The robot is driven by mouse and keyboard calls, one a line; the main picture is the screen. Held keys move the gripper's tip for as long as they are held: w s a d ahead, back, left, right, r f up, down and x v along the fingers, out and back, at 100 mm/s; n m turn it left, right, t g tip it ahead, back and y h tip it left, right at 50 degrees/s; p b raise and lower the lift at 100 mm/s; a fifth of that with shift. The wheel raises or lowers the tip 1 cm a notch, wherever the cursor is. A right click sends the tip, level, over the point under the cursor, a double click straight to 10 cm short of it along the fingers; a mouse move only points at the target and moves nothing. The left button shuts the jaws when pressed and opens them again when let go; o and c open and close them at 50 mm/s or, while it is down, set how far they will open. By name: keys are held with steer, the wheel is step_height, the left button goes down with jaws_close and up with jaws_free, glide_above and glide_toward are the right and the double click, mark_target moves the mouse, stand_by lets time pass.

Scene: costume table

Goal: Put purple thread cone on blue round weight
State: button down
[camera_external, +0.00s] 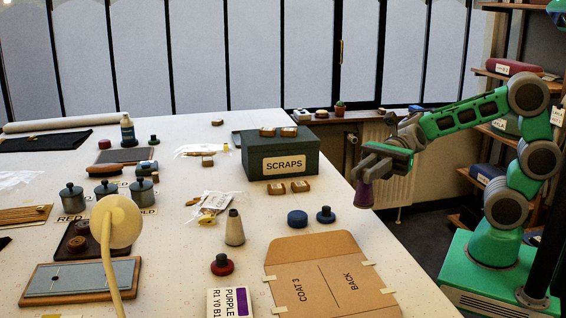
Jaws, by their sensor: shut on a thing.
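My gripper (371,167) is shut on the purple thread cone (363,193), which hangs below the jaws beyond the table's right edge. A flat blue round weight (297,218) lies on the table, left of and lower in the picture than the gripper. Its top looks bare. Right beside it stands a darker blue round piece with a knob on top (326,215). The upper part of the cone is hidden by the gripper.
A green SCRAPS box (266,164) stands behind the blue pieces, with wooden blocks (300,187) in front. A pale cone (234,228) stands to their left. A brown COAT 3 BACK pattern (330,277) lies in front. A lamp (119,222) rises at front left.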

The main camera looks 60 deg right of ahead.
steer(key=w+d+r+m+t+h+p, duration=0.2)
steer(key=w+d+r+m+t, duration=0.2)
steer(key=d+r+t, duration=0.4)
steer(key=m+t+h+b, duration=0.3)
steer(key=m, duration=0.1)
glide_above(297, 214)
step_height(297, 214, down, 20)
steer(key=shift+f, duration=0.1)
